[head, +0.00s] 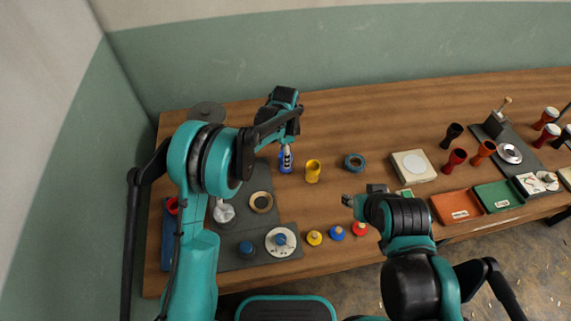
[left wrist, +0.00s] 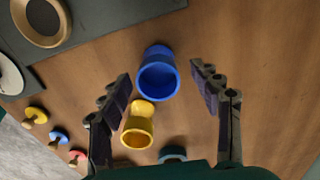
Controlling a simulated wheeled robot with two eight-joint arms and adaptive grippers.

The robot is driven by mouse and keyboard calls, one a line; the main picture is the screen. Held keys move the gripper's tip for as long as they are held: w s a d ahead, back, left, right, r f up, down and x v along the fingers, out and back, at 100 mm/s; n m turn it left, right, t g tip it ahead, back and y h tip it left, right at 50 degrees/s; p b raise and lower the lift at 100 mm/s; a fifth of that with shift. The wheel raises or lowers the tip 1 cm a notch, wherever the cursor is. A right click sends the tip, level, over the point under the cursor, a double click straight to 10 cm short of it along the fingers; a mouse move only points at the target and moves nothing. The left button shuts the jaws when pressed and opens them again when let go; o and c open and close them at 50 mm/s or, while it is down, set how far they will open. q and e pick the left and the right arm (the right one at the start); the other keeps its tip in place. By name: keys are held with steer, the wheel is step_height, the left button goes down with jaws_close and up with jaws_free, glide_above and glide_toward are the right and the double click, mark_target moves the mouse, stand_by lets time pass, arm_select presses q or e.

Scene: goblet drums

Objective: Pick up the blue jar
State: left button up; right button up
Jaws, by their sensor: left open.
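The blue jar (head: 285,166) stands on the wooden table (head: 340,125), partly hidden by my left gripper (head: 287,145) above it. In the left wrist view the blue jar (left wrist: 158,76) lies between my two spread fingers, near their tips. The left gripper is open and nothing is clamped in it; whether a finger touches the jar cannot be told. My right gripper (head: 350,201) is low over the front of the table, away from the jar; its finger opening is too small to read.
A yellow jar (head: 312,172) stands close to the right of the blue jar, and shows between the fingers in the wrist view (left wrist: 138,125). A dark mat (head: 240,262) with parts lies left. The table behind is clear.

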arm_select(q)
step_height(320, 180, down, 4)
steer(key=shift+s+f+b, duration=0.1)
steer(key=shift+f+b, duration=0.15)
steer(key=shift+b, duration=0.5)
steer(key=c, duration=1.3)
steer(key=shift+r, duration=0.2)
